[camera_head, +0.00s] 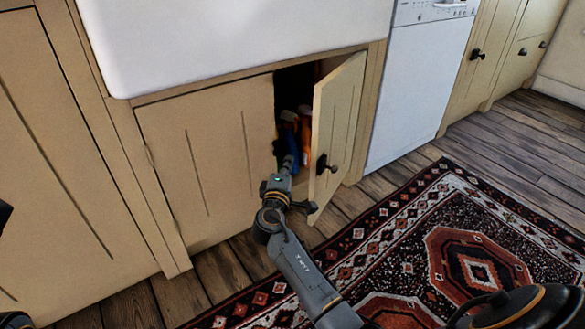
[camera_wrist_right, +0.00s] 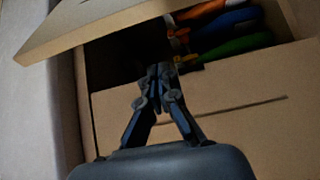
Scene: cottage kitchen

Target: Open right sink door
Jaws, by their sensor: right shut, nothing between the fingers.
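The right sink door (camera_head: 338,125) stands partly open below the white sink (camera_head: 230,40), swung outward on its right-hand side. Its dark knob (camera_head: 326,165) is on the outer face. My right gripper (camera_head: 286,165) is at the door's free edge, on the inner side by the cabinet opening. In the right wrist view my right gripper (camera_wrist_right: 160,72) is shut and empty, its tips in front of the dark opening. The door (camera_wrist_right: 110,22) shows there at the top left. The left sink door (camera_head: 205,160) is closed. My left gripper is not clearly seen.
Bottles with orange and blue parts (camera_head: 305,135) stand inside the cabinet; they also show in the right wrist view (camera_wrist_right: 222,28). A white dishwasher (camera_head: 418,85) is right of the sink cabinet. A patterned rug (camera_head: 440,250) covers the wooden floor in front.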

